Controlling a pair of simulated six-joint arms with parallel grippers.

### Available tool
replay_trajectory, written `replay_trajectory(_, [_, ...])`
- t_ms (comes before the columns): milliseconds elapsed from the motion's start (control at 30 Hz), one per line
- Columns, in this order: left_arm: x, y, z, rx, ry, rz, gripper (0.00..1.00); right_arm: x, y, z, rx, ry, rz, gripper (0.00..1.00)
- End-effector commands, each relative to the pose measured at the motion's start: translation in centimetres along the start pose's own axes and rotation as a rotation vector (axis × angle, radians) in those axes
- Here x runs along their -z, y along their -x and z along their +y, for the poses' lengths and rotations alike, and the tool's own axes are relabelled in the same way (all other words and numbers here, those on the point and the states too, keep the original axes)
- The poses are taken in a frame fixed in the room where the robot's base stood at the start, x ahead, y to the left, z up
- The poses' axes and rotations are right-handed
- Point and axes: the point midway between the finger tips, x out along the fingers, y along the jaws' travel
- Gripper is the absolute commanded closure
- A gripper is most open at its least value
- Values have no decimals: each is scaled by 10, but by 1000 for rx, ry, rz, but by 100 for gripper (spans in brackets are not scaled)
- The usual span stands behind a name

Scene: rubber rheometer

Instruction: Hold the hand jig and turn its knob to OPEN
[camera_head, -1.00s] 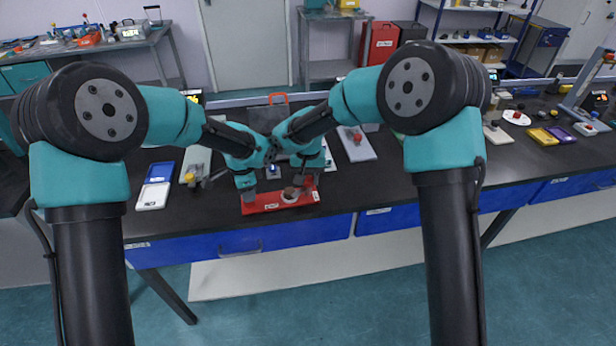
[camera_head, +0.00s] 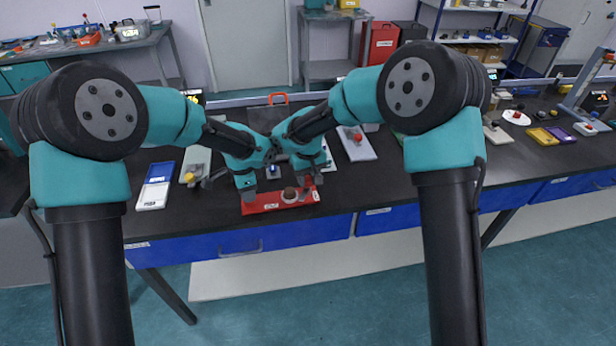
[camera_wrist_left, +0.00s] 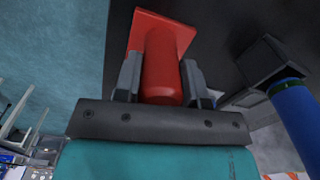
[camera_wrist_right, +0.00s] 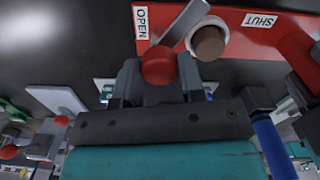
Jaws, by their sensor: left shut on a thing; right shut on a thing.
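The hand jig (camera_head: 262,207) is a red plate on the bench edge, with a brown hub in a white ring (camera_head: 289,195). My left gripper (camera_head: 260,186) is shut on the jig's upright red handle (camera_wrist_left: 161,70) at its left end. My right gripper (camera_head: 305,183) is shut on the red ball knob (camera_wrist_right: 158,65). A grey lever (camera_wrist_right: 184,22) shows beside the knob and the hub (camera_wrist_right: 208,42), near the OPEN label (camera_wrist_right: 141,22). The SHUT label (camera_wrist_right: 260,20) is on the hub's other side. The fingers partly hide the knob and handle.
A blue and white tray (camera_head: 154,190) and a grey board with a yellow knob (camera_head: 194,165) lie to the left. A board with a red knob (camera_head: 355,145) lies to the right. The dark bench is clear farther right, near its front edge.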

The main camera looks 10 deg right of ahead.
Motion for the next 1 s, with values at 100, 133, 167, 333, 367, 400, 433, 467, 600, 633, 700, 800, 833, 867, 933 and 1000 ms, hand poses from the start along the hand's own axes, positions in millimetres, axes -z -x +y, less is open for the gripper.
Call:
replay_trajectory(100, [0, 0, 0, 0, 0, 0, 100, 0, 0, 0, 0, 112, 1, 87])
replay_trajectory(133, [0, 0, 0, 0, 0, 0, 100, 0, 0, 0, 0, 140, 1, 87])
replay_trajectory(167, [0, 0, 0, 0, 0, 0, 100, 0, 0, 0, 0, 168, 1, 87])
replay_trajectory(333, [0, 0, 0, 0, 0, 0, 100, 0, 0, 0, 0, 322, 1, 87])
replay_trajectory(367, [0, 0, 0, 0, 0, 0, 100, 0, 0, 0, 0, 347, 1, 87])
replay_trajectory(400, [0, 0, 0, 0, 0, 0, 100, 0, 0, 0, 0, 378, 1, 87])
replay_trajectory(433, [0, 0, 0, 0, 0, 0, 100, 0, 0, 0, -1, 402, 1, 87])
replay_trajectory(467, [0, 0, 0, 0, 0, 0, 100, 0, 0, 0, -1, 423, 1, 87])
replay_trajectory(600, [0, 0, 0, 0, 0, 0, 100, 0, 0, 0, -1, 506, 1, 87])
replay_trajectory(633, [0, 0, 0, 0, 0, 0, 100, 0, 0, 0, -1, 520, 1, 87])
replay_trajectory(700, [0, 0, 0, 0, 0, 0, 100, 0, 0, 0, -1, 548, 1, 87])
replay_trajectory(800, [0, 0, 0, 0, 0, 0, 100, 0, 0, 0, -1, 575, 1, 87])
replay_trajectory(833, [0, 0, 0, 0, 0, 0, 100, 0, 0, 0, -1, 580, 1, 87])
replay_trajectory(867, [0, 0, 0, 0, 0, 0, 100, 0, 0, 0, -1, 584, 1, 87])
replay_trajectory(933, [0, 0, 0, 0, 0, 0, 100, 0, 0, 0, -1, 591, 1, 87])
replay_trajectory(1000, [0, 0, 0, 0, 0, 0, 100, 0, 0, 0, -1, 595, 1, 87])
